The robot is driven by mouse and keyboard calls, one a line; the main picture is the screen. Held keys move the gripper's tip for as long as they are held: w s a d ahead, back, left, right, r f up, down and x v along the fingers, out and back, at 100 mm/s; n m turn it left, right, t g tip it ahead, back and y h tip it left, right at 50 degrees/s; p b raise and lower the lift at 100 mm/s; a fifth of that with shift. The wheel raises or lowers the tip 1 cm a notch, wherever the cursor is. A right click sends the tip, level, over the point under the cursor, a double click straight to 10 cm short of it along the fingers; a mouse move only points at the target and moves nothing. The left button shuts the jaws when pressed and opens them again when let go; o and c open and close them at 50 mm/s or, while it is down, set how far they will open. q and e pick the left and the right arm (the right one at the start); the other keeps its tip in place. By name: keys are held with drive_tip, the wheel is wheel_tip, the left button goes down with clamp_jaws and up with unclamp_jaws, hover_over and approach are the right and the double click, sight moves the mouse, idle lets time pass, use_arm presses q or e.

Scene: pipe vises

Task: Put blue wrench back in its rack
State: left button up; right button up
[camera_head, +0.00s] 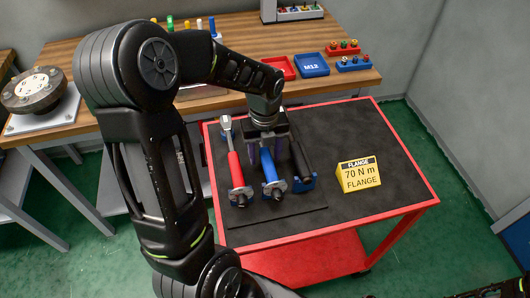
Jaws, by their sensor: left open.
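The blue wrench (269,169) lies lengthwise on the black top of the red cart, between a red-handled wrench (235,168) and a black-handled one (299,157). The gripper hides the wrench's head. My right gripper is not in view.
A yellow sign (358,174) reading "70 N m FLANGE" stands on the cart (400,190) at right. The wooden workbench (240,40) behind holds a red tray (281,68), a blue M12 tray (311,65) and sockets. A flange (34,90) stands at left. The cart's front right is clear.

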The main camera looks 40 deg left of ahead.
use_arm(q)
drive_tip(key=shift+r, duration=3.9)
